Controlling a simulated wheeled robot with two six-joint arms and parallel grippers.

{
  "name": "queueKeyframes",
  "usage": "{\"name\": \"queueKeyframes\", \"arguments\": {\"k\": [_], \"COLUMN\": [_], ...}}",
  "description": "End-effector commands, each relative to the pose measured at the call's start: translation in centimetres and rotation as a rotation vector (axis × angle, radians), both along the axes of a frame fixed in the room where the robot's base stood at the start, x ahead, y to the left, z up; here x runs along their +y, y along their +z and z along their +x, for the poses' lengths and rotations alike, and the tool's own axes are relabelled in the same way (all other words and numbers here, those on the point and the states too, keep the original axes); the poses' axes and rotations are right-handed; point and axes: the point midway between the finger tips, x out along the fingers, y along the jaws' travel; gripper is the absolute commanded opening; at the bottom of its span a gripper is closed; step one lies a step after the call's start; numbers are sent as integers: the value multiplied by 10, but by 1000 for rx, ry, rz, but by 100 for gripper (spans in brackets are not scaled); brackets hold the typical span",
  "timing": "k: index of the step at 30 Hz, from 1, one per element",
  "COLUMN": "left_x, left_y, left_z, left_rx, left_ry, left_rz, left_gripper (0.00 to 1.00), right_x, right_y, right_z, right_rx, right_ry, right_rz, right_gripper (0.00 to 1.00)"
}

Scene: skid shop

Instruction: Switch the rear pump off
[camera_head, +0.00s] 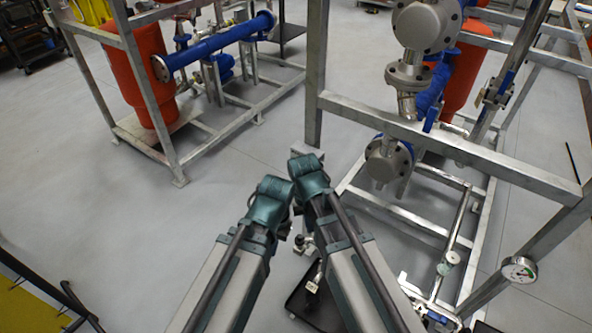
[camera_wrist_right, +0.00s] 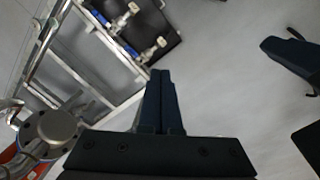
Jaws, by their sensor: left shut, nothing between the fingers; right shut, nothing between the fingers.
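No pump switch can be made out, and I cannot tell which unit is the rear pump. A small blue motor-like body (camera_head: 224,66) sits low on the far left skid. Grey flanged bodies (camera_head: 387,160) with blue parts are on the right skid. My left gripper (camera_head: 273,190) is at the end of the left arm, above the floor and short of both skids. My right gripper (camera_head: 307,170) is close beside it, left of the right skid. Its fingers are together and empty in the right wrist view (camera_wrist_right: 161,90). Neither gripper touches a skid.
The right skid's metal frame (camera_head: 450,147) stands ahead and right, with a gauge (camera_head: 519,269) low on it. The left skid's frame (camera_head: 140,75) stands ahead left beside an orange tank (camera_head: 138,75). A black tray (camera_wrist_right: 165,38) holds valve fittings. Floor between the skids is clear.

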Motion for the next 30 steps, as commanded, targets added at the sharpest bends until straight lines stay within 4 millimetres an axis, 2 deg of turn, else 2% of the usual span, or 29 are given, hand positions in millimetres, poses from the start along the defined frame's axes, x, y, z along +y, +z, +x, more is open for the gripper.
{"name": "queueKeyframes", "arguments": {"k": [1,3,9,12,15,18,21,25,30], "left_x": [0,0,0,0,0,0,0,0,0], "left_y": [4,7,14,18,20,22,23,24,24], "left_z": [0,0,0,0,0,0,0,0,0], "left_rx": [0,0,0,0,0,0,0,0,0], "left_ry": [0,0,0,0,0,0,0,0,0], "left_rz": [0,0,0,0,0,0,0,0,0], "left_gripper": [0,0,0,0,0,0,0,0,0], "right_x": [9,15,28,31,33,34,34,33,32], "right_y": [4,7,14,18,20,22,24,25,24], "right_z": [41,80,187,235,276,306,327,340,342], "right_rx": [-14,-33,-87,-112,-131,-147,-158,-165,-167], "right_ry": [-57,-142,-384,-495,-591,-666,-719,-756,-767], "right_rz": [3,8,26,36,46,55,61,65,66], "right_gripper": [0,0,0,0,0,0,0,0,0]}}
